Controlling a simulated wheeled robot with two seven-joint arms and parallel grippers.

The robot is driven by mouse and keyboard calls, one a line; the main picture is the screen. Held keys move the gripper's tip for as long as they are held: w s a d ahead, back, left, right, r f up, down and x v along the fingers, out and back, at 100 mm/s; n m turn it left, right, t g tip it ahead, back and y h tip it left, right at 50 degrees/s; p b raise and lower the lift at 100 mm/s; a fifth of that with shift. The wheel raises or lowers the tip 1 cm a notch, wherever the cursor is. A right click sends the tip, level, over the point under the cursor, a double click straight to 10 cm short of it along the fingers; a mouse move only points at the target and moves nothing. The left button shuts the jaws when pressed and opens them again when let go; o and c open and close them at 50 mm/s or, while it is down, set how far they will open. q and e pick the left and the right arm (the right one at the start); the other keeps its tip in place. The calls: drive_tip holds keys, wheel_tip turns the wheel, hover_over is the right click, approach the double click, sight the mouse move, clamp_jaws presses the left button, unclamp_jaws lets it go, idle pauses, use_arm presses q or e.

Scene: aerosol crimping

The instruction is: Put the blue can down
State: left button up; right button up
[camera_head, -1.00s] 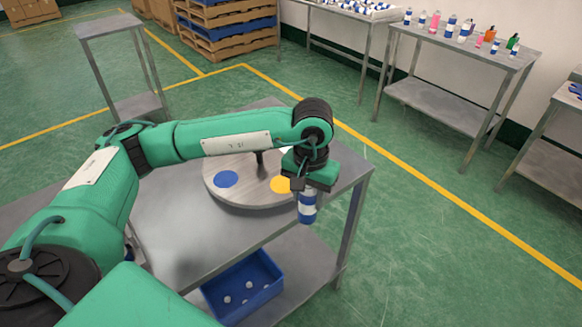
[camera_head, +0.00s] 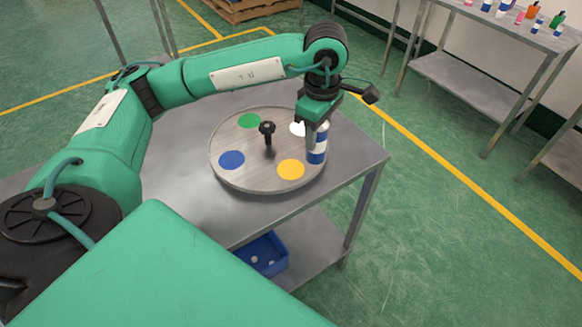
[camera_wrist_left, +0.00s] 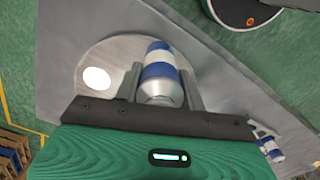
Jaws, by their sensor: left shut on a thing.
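The blue can (camera_head: 317,146) has blue and white bands and is roughly upright in the head view. My left gripper (camera_head: 312,128) is shut on it. In the left wrist view the can (camera_wrist_left: 160,72) sits between the two fingers, its silver end towards the camera. The can is at the right rim of the round grey turntable (camera_head: 265,180); I cannot tell whether its base touches anything. The turntable carries green (camera_head: 249,121), blue (camera_head: 231,160), yellow (camera_head: 290,169) and white (camera_head: 297,129) spots. The white spot is partly hidden by my gripper. My right gripper is not in view.
A black knob (camera_head: 267,128) stands up at the turntable's middle. The metal table (camera_head: 350,160) is bare around it. A blue bin (camera_head: 262,256) is on the shelf below. A blue-and-white item (camera_wrist_left: 268,143) shows at the right in the left wrist view.

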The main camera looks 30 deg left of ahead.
use_arm(q)
drive_tip(key=n, duration=0.1)
drive_tip(key=r+n, duration=0.1)
drive_tip(key=n, duration=0.1)
drive_tip(key=shift+a+r, duration=0.2)
drive_tip(key=shift+a, duration=0.15)
drive_tip(key=n, duration=0.1)
drive_tip(key=r+n, duration=0.1)
drive_tip(key=n, duration=0.1)
drive_tip(key=a+n, duration=0.1)
drive_tip(key=n, duration=0.1)
drive_tip(key=shift+r+p, duration=0.3)
drive_tip(key=shift+r, duration=0.05)
drive_tip(key=a+r+n+p, duration=0.15)
drive_tip(key=r+n, duration=0.35)
drive_tip(key=n, duration=0.8)
drive_tip(key=a+r+n, duration=0.3)
drive_tip(key=r+n, duration=0.1)
drive_tip(key=n, duration=0.8)
drive_tip(key=shift+n, duration=0.4)
drive_tip(key=f, duration=1.9)
drive_tip(key=shift+s+a+f+p, duration=0.1)
drive_tip(key=shift+s+p, duration=0.25)
drive_tip(key=shift+p, duration=0.05)
drive_tip(key=shift+f, duration=0.2)
